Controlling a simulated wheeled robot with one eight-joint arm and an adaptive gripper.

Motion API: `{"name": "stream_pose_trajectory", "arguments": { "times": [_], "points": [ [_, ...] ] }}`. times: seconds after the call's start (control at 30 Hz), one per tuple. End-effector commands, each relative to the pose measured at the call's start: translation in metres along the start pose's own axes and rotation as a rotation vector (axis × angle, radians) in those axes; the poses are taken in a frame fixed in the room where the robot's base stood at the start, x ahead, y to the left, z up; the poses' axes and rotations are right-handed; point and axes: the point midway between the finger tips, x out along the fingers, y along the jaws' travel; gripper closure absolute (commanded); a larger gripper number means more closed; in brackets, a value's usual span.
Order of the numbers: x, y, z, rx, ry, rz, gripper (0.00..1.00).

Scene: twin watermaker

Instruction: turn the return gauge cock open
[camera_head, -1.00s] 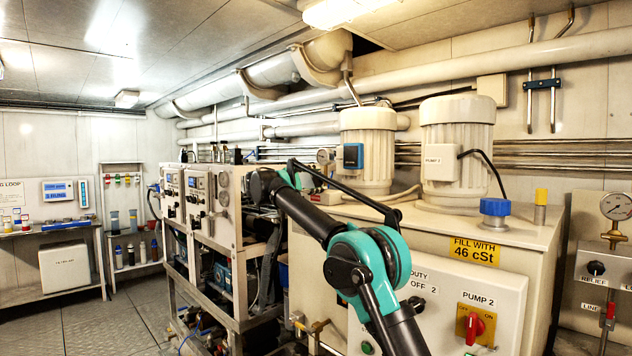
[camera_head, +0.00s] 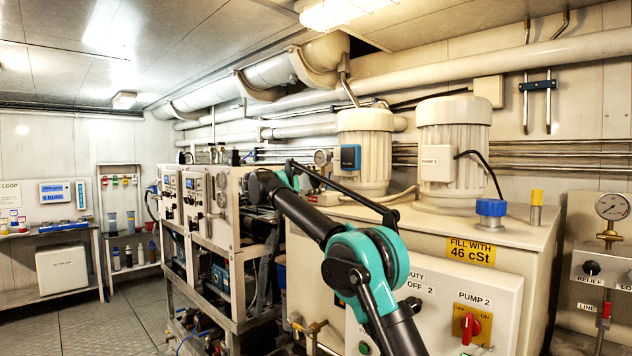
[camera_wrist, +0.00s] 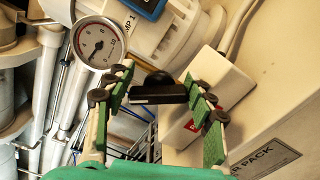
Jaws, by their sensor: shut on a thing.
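In the wrist view, a black handle (camera_wrist: 158,93) with a rounded top sits between the green-padded fingers of my gripper (camera_wrist: 160,97). It looks like the handle of the return gauge cock, though no label for it shows. A round white-faced gauge (camera_wrist: 98,43) stands beside the left finger. The cock's body is hidden below the handle. In the head view a small gauge (camera_head: 322,157) shows behind my arm; my gripper is hidden there.
Two pale pump motors (camera_head: 455,150) stand on the power pack cabinet (camera_head: 540,250). A blue cap (camera_head: 491,207) and a yellow-topped post (camera_head: 537,205) rise from its top. A metal equipment rack (camera_head: 230,215) is left of my arm. Open floor (camera_head: 110,320) lies further left.

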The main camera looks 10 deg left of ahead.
Motion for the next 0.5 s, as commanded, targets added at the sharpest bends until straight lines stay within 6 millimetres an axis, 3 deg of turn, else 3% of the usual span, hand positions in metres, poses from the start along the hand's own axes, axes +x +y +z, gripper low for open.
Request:
{"name": "stream_pose_trajectory", "arguments": {
  "times": [0.03,0.4,0.43,0.5],
  "points": [
    [-0.0031,0.002,-0.0082,0.009,0.019,0.012,0.75],
    [-0.0037,0.0019,-0.0088,0.009,0.02,0.012,0.75],
    [-0.0037,0.0018,-0.0088,0.009,0.02,0.012,0.44],
    [-0.0039,0.0014,-0.0092,0.01,0.021,0.011,0.35]
  ]
}}
